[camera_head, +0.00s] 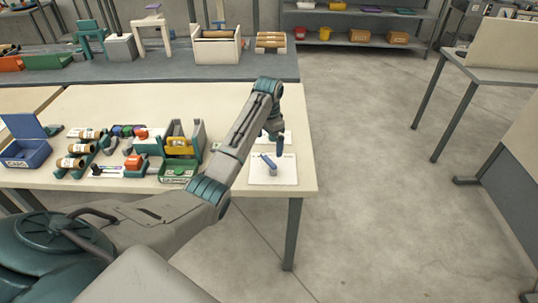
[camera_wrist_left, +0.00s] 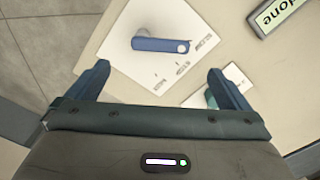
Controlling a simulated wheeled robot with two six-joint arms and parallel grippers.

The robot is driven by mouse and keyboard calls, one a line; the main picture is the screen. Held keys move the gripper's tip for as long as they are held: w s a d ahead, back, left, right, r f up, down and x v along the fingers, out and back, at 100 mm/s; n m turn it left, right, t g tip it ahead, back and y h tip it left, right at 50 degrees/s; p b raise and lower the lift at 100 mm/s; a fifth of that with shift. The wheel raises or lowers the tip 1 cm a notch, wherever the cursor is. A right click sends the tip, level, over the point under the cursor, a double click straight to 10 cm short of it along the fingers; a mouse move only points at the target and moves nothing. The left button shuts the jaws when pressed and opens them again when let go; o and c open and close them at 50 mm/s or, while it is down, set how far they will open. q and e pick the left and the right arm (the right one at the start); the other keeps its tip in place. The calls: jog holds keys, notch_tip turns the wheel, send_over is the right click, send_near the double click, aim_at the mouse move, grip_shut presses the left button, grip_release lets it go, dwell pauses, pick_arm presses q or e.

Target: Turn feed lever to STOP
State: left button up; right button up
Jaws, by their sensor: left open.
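The feed lever (camera_head: 268,161) is a blue bar on a white plate (camera_head: 284,176) near the table's right front corner. My left gripper (camera_head: 275,142) hangs over the plate from behind. In the wrist view my left gripper (camera_wrist_left: 160,82) is open and empty. Its fingers are apart from the lever, one to each side below it. My right gripper is not in view.
A second white plate (camera_wrist_left: 234,76) with a teal part lies partly behind a finger. A label (camera_wrist_left: 283,14) reading "done" lies at upper right. Spools, a green box (camera_head: 178,171) and a blue box (camera_head: 25,150) crowd the table's left. The table edge (camera_head: 306,188) is close by.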

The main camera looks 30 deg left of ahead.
aim_at(269, 159)
pick_arm(q)
notch_tip(269, 159, down, 8)
jog(key=shift+r+p, duration=0.1)
jog(key=shift+p, duration=0.7)
jog(key=shift+c, duration=0.4)
